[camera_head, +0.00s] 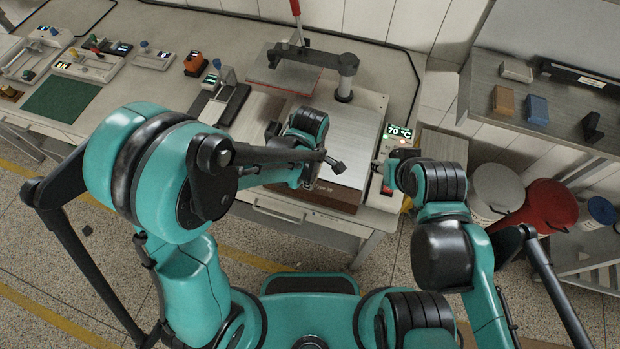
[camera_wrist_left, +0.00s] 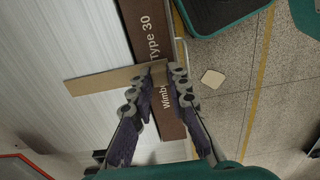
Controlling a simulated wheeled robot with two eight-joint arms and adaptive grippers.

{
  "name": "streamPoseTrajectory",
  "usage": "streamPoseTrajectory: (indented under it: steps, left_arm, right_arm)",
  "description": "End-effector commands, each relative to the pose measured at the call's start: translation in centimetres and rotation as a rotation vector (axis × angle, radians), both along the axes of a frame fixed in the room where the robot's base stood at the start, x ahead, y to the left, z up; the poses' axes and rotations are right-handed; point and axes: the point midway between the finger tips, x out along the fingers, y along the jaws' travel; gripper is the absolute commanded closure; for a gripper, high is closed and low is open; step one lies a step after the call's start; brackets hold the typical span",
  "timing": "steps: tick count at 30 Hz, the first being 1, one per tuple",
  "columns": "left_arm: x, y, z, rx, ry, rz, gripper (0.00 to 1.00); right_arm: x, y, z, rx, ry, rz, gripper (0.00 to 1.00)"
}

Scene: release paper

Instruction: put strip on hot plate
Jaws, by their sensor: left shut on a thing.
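The tan strip (camera_wrist_left: 105,83) is held in my left gripper (camera_wrist_left: 167,72), whose fingers are shut on one end of it. In the left wrist view the strip points left across the pale metal top of the hot plate (camera_wrist_left: 92,118) and its brown lettered front edge. I cannot tell whether it touches the plate. In the head view the hot plate (camera_head: 345,135) has a brown front, and my left gripper (camera_head: 303,178) is at its front left. The strip is not clear there. My right gripper (camera_head: 385,172) is by the plate's right side; its fingers are mostly hidden.
A display (camera_head: 398,131) reading 70 °C is at the plate's right. A black press arm with a red handle (camera_head: 296,12) stands behind. Several small devices and a green mat (camera_head: 62,100) are on the left bench. A grey shelf (camera_head: 545,95) and bins are at right.

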Motion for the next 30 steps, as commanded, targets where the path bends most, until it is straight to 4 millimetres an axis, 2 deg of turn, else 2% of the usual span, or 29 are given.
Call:
streamPoseTrajectory:
  steps: [9,10,12,23,26,30]
  left_arm:
    - [0.0,0.0,-0.4,0.000,0.000,0.000,1.00]
    - [0.0,0.0,-0.2,0.000,0.000,0.000,0.76]
    - [0.0,0.0,-0.2,0.000,0.000,0.000,0.63]
    - [0.0,0.0,0.2,0.000,0.000,0.000,0.63]
    - [-0.1,0.0,1.5,0.000,0.000,0.000,0.63]
    - [-0.1,0.0,4.6,0.000,0.000,0.000,0.63]
  right_arm:
    - [0.0,0.0,-0.4,0.000,0.000,0.000,0.60]
    - [0.0,0.0,-0.3,0.000,0.000,0.000,0.60]
    - [0.0,0.0,-0.3,0.000,0.000,0.000,0.60]
    - [0.0,0.0,0.2,0.000,0.000,0.000,0.60]
    - [0.0,0.0,0.6,0.000,0.000,0.000,0.60]
    - [0.0,0.0,1.5,0.000,0.000,0.000,0.60]
